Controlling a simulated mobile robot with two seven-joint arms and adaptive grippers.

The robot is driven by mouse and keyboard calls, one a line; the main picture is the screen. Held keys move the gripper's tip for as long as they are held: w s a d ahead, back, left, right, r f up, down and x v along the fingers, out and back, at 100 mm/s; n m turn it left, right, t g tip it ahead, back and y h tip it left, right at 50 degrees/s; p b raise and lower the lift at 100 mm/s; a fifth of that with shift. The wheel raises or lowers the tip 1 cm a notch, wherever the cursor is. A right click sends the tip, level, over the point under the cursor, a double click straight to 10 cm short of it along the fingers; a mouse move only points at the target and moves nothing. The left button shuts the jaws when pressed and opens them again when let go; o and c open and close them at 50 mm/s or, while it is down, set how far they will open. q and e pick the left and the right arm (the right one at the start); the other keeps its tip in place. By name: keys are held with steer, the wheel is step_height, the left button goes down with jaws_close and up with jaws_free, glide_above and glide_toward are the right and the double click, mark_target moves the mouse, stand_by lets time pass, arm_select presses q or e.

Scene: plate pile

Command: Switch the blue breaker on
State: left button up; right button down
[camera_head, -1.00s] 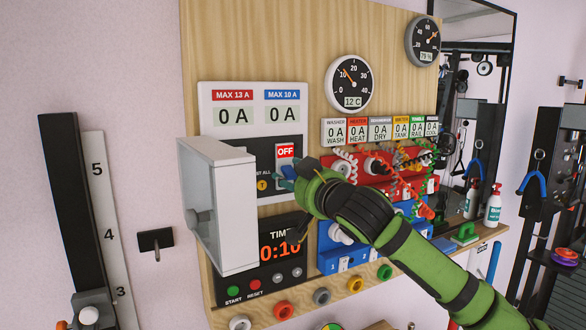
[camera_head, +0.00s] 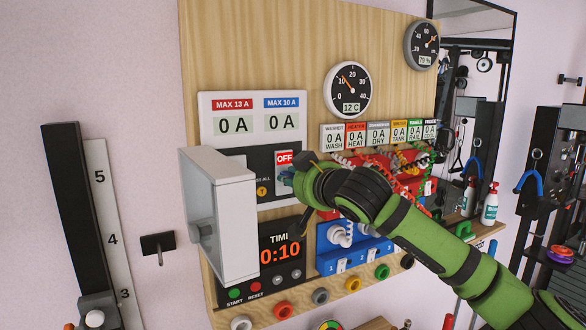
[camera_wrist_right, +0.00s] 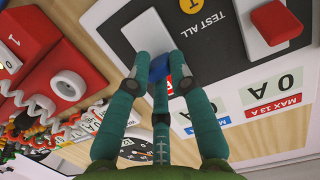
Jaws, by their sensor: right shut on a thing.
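The breaker panel (camera_head: 264,190) is on the wooden board under the MAX 13 A and MAX 10 A displays, which both read 0 A. A red OFF label (camera_head: 284,158) shows above my right gripper (camera_head: 286,181). The right wrist view, turned upside down, shows my right gripper (camera_wrist_right: 160,72) with its teal fingers closed around the blue breaker lever (camera_wrist_right: 158,68). The fingers hide most of the lever. The red breaker lever (camera_wrist_right: 276,22) stands free beside it on a white plate. My left gripper is not in view.
An open grey cover (camera_head: 222,215) juts out left of the panel. The timer (camera_head: 280,250) is below. Red plug blocks with coiled cords and a blue plug block (camera_head: 350,258) lie to the right, partly behind my arm. The yellow TEST ALL button (camera_wrist_right: 193,5) is close by.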

steer(key=shift+r+g+h+p, duration=0.15)
steer(key=shift+g+h+p, duration=0.25)
steer(key=shift+g+p, duration=0.5)
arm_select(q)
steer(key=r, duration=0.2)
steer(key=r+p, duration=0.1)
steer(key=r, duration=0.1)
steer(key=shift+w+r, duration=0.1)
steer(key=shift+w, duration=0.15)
arm_select(e)
steer(key=shift+f, duration=0.45)
steer(key=c, duration=1.1)
jaws_free()
steer(key=shift+w+r, duration=0.1)
steer(key=shift+r, duration=0.05)
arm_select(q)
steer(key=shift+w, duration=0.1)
arm_select(e)
steer(key=shift+w, duration=0.1)
steer(key=shift+r, duration=0.1)
